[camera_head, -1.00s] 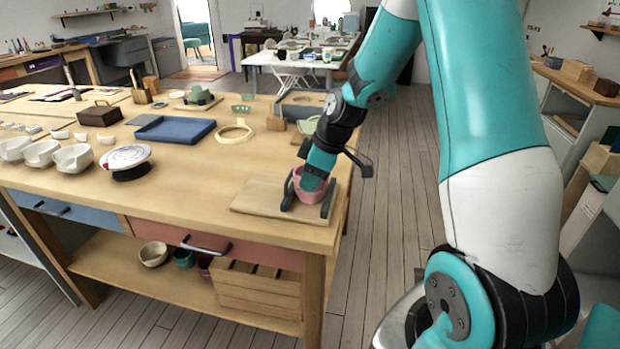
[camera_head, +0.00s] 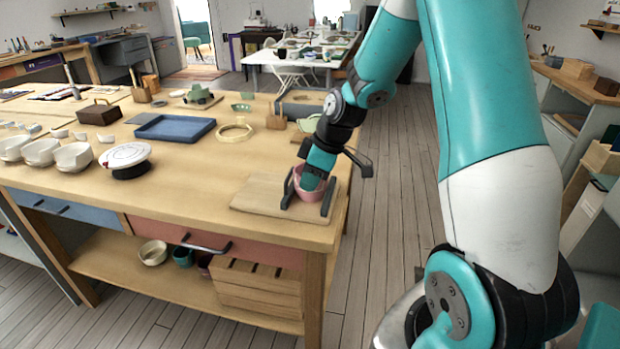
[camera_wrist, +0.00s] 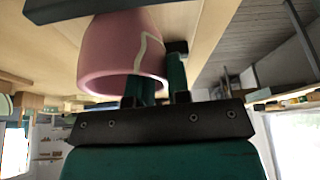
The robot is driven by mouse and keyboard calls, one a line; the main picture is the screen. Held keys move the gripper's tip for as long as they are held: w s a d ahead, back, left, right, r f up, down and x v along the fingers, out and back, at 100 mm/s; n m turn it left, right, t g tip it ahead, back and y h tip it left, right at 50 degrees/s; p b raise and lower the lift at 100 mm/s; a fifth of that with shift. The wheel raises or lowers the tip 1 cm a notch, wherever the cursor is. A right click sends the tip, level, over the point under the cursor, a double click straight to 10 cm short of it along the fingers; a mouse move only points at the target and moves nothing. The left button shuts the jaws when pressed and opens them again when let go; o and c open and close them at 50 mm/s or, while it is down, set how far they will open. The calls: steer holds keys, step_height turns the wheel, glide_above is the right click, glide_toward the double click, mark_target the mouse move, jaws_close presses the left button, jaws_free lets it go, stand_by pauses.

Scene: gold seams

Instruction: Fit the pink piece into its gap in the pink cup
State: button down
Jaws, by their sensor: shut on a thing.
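The pink cup (camera_head: 311,197) stands on a wooden board (camera_head: 258,192) at the near right corner of the workbench, between two dark grey bars (camera_head: 287,188). In the wrist view, the cup (camera_wrist: 112,52) shows its rim and a pale gold seam line (camera_wrist: 143,52) down its wall. My gripper (camera_wrist: 158,82) is at the cup's rim, its fingers shut on the pink piece (camera_wrist: 159,62), which lies against the wall beside the seam. The fingers and wrist hide much of the piece. I cannot tell whether it is fully seated in the gap.
A blue tray (camera_head: 172,129), a cream ring (camera_head: 235,133) and a white turntable (camera_head: 125,156) stand left of the board. Several white bowls (camera_head: 40,152) are at the far left. The bench between the turntable and the board is clear.

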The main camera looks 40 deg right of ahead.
stand_by(0.3)
steer(key=c, duration=0.5)
jaws_free()
steer(key=shift+r+p, duration=2.5)
steer(key=shift+r, duration=0.5)
